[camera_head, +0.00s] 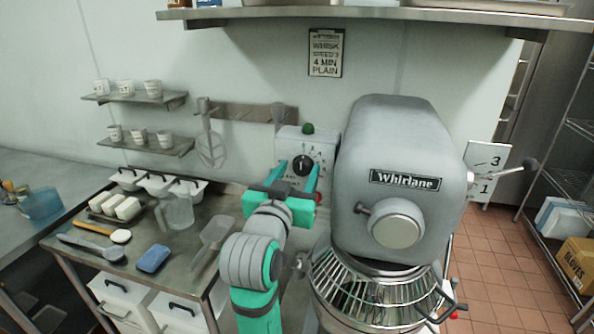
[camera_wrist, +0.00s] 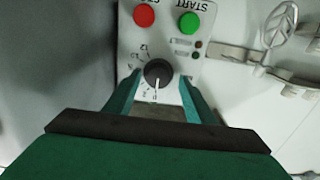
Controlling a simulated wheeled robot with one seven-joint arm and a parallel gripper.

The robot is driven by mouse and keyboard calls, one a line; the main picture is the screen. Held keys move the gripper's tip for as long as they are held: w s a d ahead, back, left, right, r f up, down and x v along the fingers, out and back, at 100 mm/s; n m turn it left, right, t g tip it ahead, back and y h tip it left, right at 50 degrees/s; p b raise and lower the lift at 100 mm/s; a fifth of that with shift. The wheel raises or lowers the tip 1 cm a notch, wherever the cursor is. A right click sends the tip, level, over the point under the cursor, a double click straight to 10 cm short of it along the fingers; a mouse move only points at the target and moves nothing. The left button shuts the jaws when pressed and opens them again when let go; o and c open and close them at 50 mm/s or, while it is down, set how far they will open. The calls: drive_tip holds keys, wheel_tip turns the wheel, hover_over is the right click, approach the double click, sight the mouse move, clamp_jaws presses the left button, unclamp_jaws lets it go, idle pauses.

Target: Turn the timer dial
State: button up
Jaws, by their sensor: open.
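The timer dial (camera_head: 303,165) is a round black knob with a white pointer line on a pale control box (camera_head: 290,145) fixed to the wall, left of the mixer. In the wrist view the dial (camera_wrist: 158,73) sits between my two teal fingers, its pointer at the 0 mark. My gripper (camera_head: 298,182) is open, one finger to each side of the dial. In the wrist view my gripper (camera_wrist: 158,90) shows a gap between each finger and the dial. A green start button (camera_wrist: 189,22) and a red button (camera_wrist: 144,15) are on the same box.
A large grey mixer (camera_head: 400,150) with a wire bowl guard (camera_head: 365,290) stands close to the right of my arm. A steel table (camera_head: 110,215) with tubs, a jug and tools lies left. A whisk (camera_head: 211,148) hangs on a wall rack.

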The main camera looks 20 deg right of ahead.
drive_tip(key=shift+d, duration=0.15)
drive_tip(key=shift+s, duration=0.1)
drive_tip(key=c, duration=1)
drive_tip(key=shift+m, duration=0.3)
drive_tip(key=m, duration=0.4)
drive_tip(key=shift+d+m, duration=0.1)
drive_tip(key=shift+m, duration=2.3)
drive_tip(key=o, duration=1)
